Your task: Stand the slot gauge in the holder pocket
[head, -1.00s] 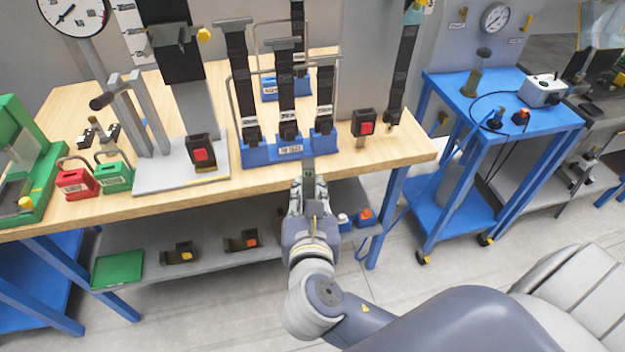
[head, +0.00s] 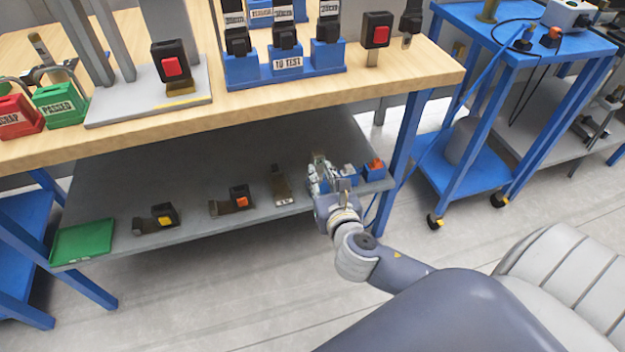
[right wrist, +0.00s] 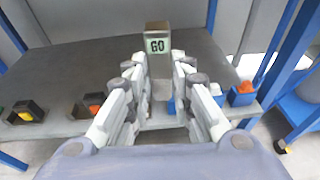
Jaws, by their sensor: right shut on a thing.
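The slot gauge is a metal bar with a pale green "GO" label (right wrist: 157,45), upright between my fingers in the right wrist view. My right gripper (head: 320,165) is shut on it, over the right end of the grey lower shelf. A blue holder (head: 375,172) is just right of the gripper, and part of it shows in the right wrist view (right wrist: 171,105). My fingers and the gauge hide some of it, so I cannot tell whether the gauge touches a pocket. My left gripper is not in view.
The lower shelf (head: 170,185) also carries a metal piece (head: 282,185), two dark pieces with yellow (head: 163,213) and orange (head: 240,197) blocks, and a green tray (head: 83,241). The wooden tabletop (head: 240,105) overhangs it. A blue table leg (head: 403,150) stands at the right.

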